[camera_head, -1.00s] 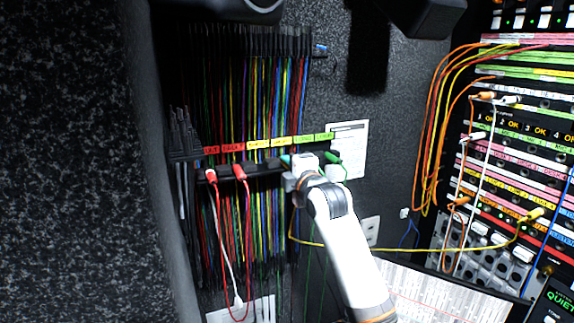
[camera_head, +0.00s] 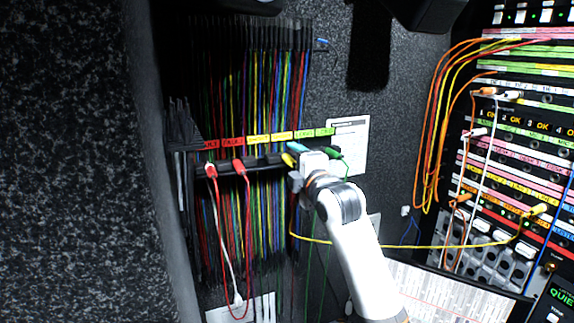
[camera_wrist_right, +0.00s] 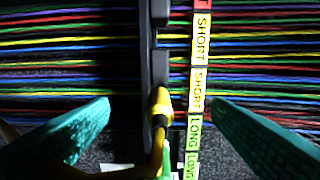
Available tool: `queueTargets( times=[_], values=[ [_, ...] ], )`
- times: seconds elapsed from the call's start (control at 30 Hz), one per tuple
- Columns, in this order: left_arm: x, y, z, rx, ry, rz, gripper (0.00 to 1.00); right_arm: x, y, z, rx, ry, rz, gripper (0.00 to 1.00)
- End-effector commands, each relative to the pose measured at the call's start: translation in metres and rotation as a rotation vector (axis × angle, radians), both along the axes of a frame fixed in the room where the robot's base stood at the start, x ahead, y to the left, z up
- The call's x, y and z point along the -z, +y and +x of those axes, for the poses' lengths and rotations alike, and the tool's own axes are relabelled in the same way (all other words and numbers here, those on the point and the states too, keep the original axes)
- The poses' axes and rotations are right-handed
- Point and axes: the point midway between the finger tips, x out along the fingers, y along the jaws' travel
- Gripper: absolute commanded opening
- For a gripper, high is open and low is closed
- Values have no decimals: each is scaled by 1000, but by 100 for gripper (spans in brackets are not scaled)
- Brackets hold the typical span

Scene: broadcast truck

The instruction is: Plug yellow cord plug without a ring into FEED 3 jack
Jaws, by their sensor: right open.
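A yellow plug (camera_head: 289,160) sits at the dark holder bar below the colored labels; it also shows in the right wrist view (camera_wrist_right: 160,103). My right gripper (camera_head: 294,163) is at this plug. In the right wrist view its teal fingers (camera_wrist_right: 160,112) are spread on both sides of the plug, with gaps, not gripping it. A yellow cord (camera_head: 370,247) runs right to another yellow plug (camera_head: 538,210) at the jack panel (camera_head: 510,165). I cannot make out a ring on either plug, nor a FEED 3 label. My left gripper is not in view.
Two red plugs (camera_head: 239,167) and a green plug (camera_head: 334,153) sit along the holder bar (camera_head: 265,165). Many colored cords hang behind it. Orange and yellow cords (camera_head: 428,130) loop beside the jack panel. A printed sheet (camera_head: 440,294) lies at the lower right.

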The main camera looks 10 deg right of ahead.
Motion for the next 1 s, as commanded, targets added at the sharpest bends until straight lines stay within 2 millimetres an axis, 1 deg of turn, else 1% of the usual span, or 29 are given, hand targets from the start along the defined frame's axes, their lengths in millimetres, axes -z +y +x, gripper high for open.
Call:
queueTargets(
  times=[0.03, 0.2, 0.3, 0.4, 0.5, 0.6, 0.87, 0.97, 1.0],
  values=[
    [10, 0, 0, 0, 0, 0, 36, 5, -3, -11, 1, -4, -3, 73],
    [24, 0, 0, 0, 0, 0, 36, 4, -9, -44, 0, -4, -2, 73],
    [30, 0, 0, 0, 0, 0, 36, 4, -12, -60, 0, -3, -3, 73],
    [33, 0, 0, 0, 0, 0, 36, 2, -14, -72, 0, -3, -3, 73],
    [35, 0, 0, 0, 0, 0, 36, 1, -16, -79, 0, -1, -2, 73],
    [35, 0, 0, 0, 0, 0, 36, 1, -16, -82, 0, -1, -1, 73],
    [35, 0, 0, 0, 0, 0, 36, 0, -16, -82, 0, 0, -1, 73],
    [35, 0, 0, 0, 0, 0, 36, 7, -16, -83, 1, 14, 10, 73],
    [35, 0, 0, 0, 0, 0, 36, 16, -16, -84, 2, 33, 25, 73]
  ],
)
